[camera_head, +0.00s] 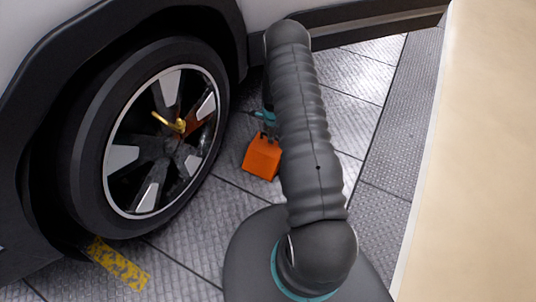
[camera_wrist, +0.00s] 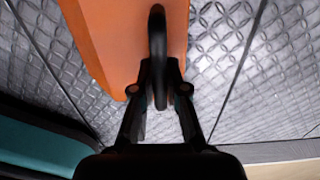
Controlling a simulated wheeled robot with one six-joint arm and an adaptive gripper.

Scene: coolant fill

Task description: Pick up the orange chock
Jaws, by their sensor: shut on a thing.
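The orange chock (camera_head: 262,158) is a block with a dark handle on top, and it shows to the right of the car wheel in the head view. In the wrist view the chock (camera_wrist: 105,40) fills the upper middle, with its black handle (camera_wrist: 157,30) standing toward the camera. My gripper (camera_wrist: 160,88) is shut on that handle, one finger on each side. In the head view my gripper (camera_head: 268,133) is mostly hidden behind my arm. I cannot tell whether the chock touches the floor.
A car wheel (camera_head: 150,140) with a yellow item (camera_head: 172,124) at its hub stands left of the chock. A worn yellow floor mark (camera_head: 118,263) lies below the wheel. The floor is patterned metal plate (camera_head: 372,75). A beige surface (camera_head: 480,150) borders the right side.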

